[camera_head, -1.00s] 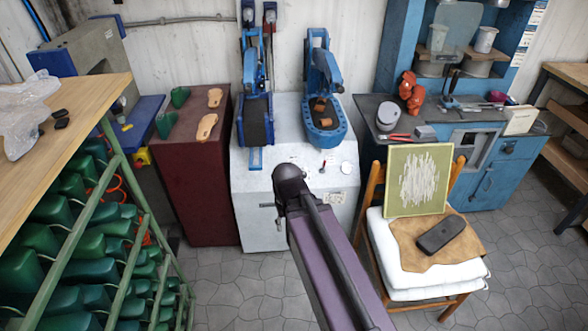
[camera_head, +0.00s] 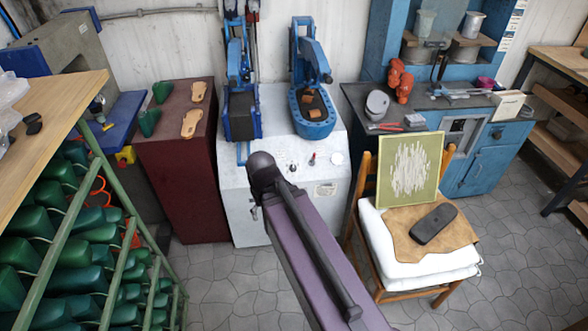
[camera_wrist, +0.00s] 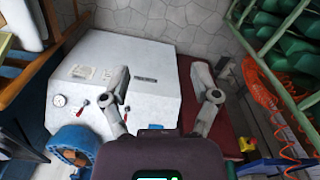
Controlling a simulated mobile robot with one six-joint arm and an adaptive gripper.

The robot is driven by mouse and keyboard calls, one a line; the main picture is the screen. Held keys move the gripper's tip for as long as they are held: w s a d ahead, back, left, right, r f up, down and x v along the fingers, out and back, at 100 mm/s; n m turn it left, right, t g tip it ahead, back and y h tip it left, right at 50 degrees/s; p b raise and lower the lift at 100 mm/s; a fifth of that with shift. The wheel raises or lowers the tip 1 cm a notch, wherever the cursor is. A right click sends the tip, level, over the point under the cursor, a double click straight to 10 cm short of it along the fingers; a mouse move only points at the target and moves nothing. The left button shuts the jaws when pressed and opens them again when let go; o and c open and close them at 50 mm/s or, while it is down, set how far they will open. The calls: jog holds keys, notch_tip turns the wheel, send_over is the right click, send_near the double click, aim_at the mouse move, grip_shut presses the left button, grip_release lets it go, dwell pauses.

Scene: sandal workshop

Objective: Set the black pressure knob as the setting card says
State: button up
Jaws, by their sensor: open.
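The white press cabinet (camera_head: 237,205) stands ahead, with small controls on its sloping top. A red-tipped control (camera_head: 312,159) and a round gauge (camera_head: 337,158) show there; the gauge also shows in the wrist view (camera_wrist: 60,101). A small dark control (camera_head: 293,168) sits left of them; I cannot tell if it is the black knob. A pale printed label (camera_head: 325,190), perhaps the setting card, is on the cabinet; its text is unreadable. My gripper (camera_wrist: 161,70) is open and empty above the cabinet's right part in the wrist view. In the head view my arm hides most of it.
Two blue press heads (camera_head: 313,115) rise from the cabinet's back. A dark red cabinet (camera_head: 188,190) stands left, with soles on top. A wooden chair (camera_head: 364,165) holding cushions and a framed panel (camera_head: 410,170) stands right. A green rack (camera_head: 75,235) is at left.

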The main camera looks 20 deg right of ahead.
jog(key=w+d+f+n+t+h+b, duration=0.2)
jog(key=w+d+f+n+h+b, duration=0.1)
jog(key=w+d+f+b, duration=0.55)
jog(key=n+t+h+b, duration=0.7)
jog(key=n+t+b, duration=1.05)
jog(key=b, duration=2.15)
send_near(293, 170)
notch_tip(293, 170, up, 3)
jog(key=s+a+n+g, duration=0.2)
jog(key=n+g, duration=0.3)
jog(key=shift+a+r+m+t, duration=0.1)
jog(key=shift+r+m+t, duration=0.05)
jog(key=shift+m+t, duration=0.1)
jog(key=shift+w+p, duration=0.1)
jog(key=shift+p, duration=0.2)
jog(key=x, duration=1.3)
jog(key=shift+w, duration=0.35)
